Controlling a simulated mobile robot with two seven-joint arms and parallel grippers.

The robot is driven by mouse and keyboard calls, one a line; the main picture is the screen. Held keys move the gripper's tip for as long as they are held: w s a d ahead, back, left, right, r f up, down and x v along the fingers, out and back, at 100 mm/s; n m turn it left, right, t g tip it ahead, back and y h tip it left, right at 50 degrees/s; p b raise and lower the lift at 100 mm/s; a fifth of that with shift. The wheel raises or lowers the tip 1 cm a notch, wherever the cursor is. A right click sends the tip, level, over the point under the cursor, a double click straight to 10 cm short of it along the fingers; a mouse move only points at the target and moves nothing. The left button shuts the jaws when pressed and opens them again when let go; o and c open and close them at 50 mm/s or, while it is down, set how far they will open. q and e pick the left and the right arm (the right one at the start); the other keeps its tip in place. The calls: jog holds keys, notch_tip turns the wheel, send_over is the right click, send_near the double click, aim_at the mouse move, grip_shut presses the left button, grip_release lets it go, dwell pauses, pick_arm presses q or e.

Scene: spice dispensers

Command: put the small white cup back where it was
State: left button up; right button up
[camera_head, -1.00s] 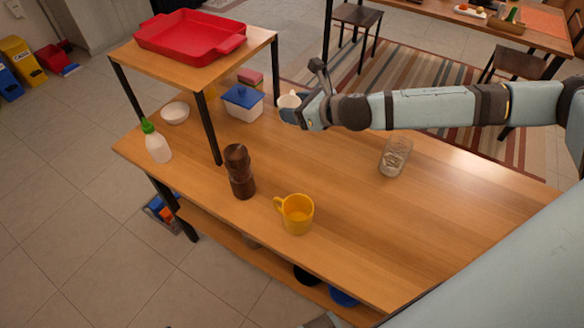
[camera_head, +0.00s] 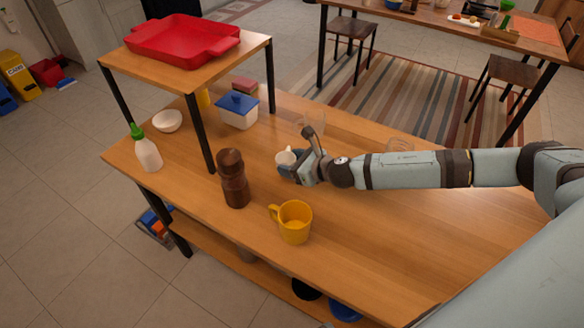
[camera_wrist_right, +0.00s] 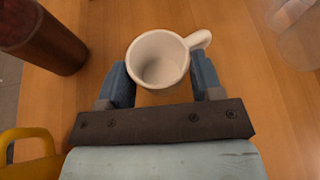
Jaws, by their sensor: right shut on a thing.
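The small white cup (camera_head: 284,158) is between the fingers of my right gripper (camera_head: 290,168), over the middle of the table. In the right wrist view the cup (camera_wrist_right: 158,62) is upright and empty, with its handle toward the upper right. The right gripper's blue fingers (camera_wrist_right: 162,82) are shut on it from both sides. Whether the cup's base touches the table is hidden. My left gripper is not in view.
A brown pepper mill (camera_head: 233,178) and a yellow mug (camera_head: 292,222) stand left and in front of the cup. A clear glass (camera_head: 315,124) stands behind it. A blue-lidded container (camera_head: 238,111) is near the shelf with the red tray (camera_head: 183,40).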

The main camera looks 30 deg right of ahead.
jog(key=shift+f, duration=0.65)
jog(key=shift+r, duration=0.1)
jog(key=o, duration=1)
jog(key=shift+f, duration=0.2)
jog(key=shift+r, duration=0.1)
